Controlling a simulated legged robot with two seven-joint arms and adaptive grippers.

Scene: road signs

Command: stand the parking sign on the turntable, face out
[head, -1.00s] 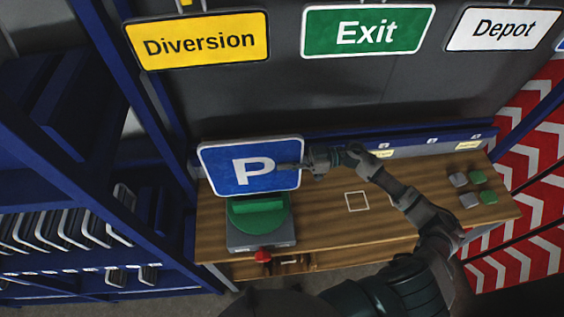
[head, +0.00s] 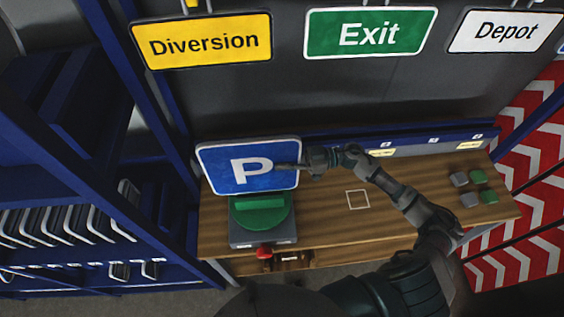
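The blue parking sign (head: 249,166) with a white P stands upright at the left end of the bench, its face toward me. Its lower edge is at the back of the green turntable (head: 262,219), behind the raised green bar; whether it rests in a slot there is hidden. The turntable sits on a grey base with a red knob in front. My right gripper (head: 291,167) is at the sign's right edge, with a finger across the face, and appears shut on that edge. My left gripper is out of view.
The wooden bench (head: 330,228) is clear around a white square outline (head: 357,199). Several grey and green blocks (head: 475,187) lie at its right end. Diversion (head: 203,40), Exit (head: 369,32) and Depot (head: 505,30) signs hang above. A blue rack (head: 90,180) stands left.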

